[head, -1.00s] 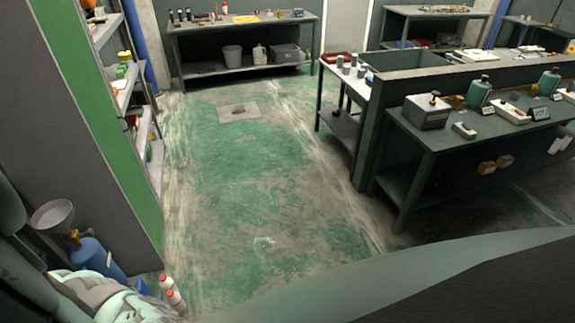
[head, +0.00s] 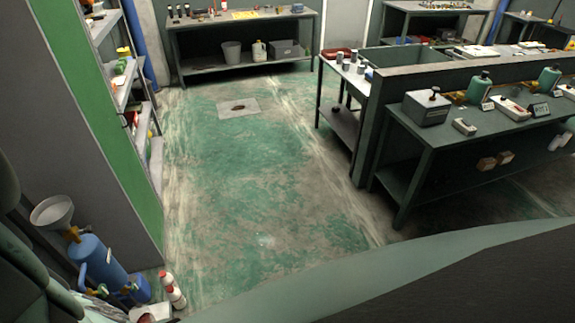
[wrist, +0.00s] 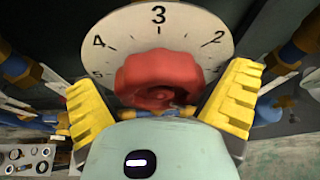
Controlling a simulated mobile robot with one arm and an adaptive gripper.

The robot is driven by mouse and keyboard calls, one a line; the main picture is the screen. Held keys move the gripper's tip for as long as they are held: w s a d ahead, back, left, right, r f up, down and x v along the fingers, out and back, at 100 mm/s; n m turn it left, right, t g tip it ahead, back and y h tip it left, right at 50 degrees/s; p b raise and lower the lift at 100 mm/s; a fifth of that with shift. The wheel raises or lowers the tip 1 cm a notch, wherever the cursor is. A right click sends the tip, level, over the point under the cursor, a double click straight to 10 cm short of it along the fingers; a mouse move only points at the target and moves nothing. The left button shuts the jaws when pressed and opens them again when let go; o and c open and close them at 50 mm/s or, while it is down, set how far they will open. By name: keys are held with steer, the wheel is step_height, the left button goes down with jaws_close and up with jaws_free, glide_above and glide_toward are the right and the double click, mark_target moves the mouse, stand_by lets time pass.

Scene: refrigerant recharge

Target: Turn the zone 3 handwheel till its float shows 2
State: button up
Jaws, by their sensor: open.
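In the wrist view a red handwheel (wrist: 160,78), its edges blurred, sits in front of a round white dial (wrist: 130,38). The dial shows the numbers 2, 3, 4 and 5, with 3 at the top and 2 at the upper right. My gripper (wrist: 165,88) is open, with one yellow finger to the left of the red wheel and one to the right. I cannot tell whether either finger touches the wheel. No float can be made out, and the wheel's lower edge is partly hidden by my gripper body. The gripper is not in the head view.
Pipes with brass-coloured fittings (wrist: 292,50) flank the dial. In the head view, a blue cylinder (head: 98,262) and red-and-white bottles (head: 172,290) stand at lower left beside a shelf unit (head: 140,215). A workbench (head: 430,150) stands at right.

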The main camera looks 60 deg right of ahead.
steer(key=c, duration=1.1)
steer(key=shift+d, duration=0.1)
